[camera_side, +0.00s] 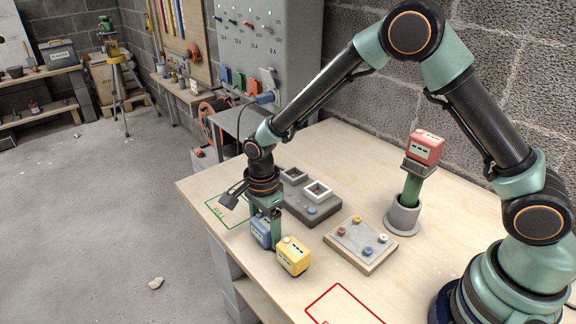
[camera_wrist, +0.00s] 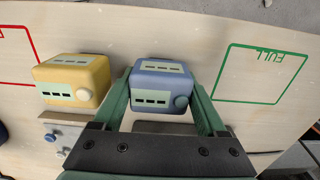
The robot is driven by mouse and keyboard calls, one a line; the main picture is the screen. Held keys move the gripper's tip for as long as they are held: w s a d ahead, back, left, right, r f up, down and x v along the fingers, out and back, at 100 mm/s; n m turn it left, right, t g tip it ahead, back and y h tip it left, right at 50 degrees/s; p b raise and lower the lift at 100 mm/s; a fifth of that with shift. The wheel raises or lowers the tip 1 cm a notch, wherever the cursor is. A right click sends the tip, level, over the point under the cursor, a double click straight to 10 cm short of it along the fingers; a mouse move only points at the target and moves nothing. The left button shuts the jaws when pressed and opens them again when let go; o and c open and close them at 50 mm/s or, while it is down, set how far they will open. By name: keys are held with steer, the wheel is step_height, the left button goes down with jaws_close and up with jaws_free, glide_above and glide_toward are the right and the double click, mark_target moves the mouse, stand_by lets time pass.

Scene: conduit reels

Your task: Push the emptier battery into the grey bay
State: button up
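A blue battery (camera_side: 261,231) stands near the table's front edge; in the wrist view the blue battery (camera_wrist: 161,85) lies between the fingers of my gripper (camera_wrist: 160,88). My gripper (camera_side: 266,222) points down, one finger on each side of it; whether the fingers press on it I cannot tell. A yellow battery (camera_side: 294,257) stands beside it, also seen in the wrist view (camera_wrist: 74,78). A red battery (camera_side: 426,147) sits on top of a green post. The batteries bear dark marks on pale panels; their charge levels are too small to compare. A grey block (camera_side: 325,213) with square frames stands behind my gripper.
A green outline (camera_wrist: 262,73) marked FULL is beside the blue battery. A red outline (camera_side: 342,288) is at the table's front. A wooden board (camera_side: 350,255) with coloured knobs lies between the yellow battery and the post's grey base (camera_side: 404,215). A grey cabinet stands behind.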

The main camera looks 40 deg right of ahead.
mark_target(265, 221)
steer(key=shift+r, duration=0.15)
step_height(265, 221, up, 20)
stand_by(0.6)
steer(key=w+d+f, duration=0.4)
steer(key=w+d, duration=0.1)
steer(key=d, duration=0.4)
steer(key=w+d+f, duration=0.5)
steer(key=d, duration=0.3)
steer(key=shift+w+d+f, duration=0.3)
steer(key=shift+w+d, duration=0.05)
steer(key=shift+f, duration=2.9)
steer(key=shift+f, duration=0.45)
steer(key=o, duration=1.2)
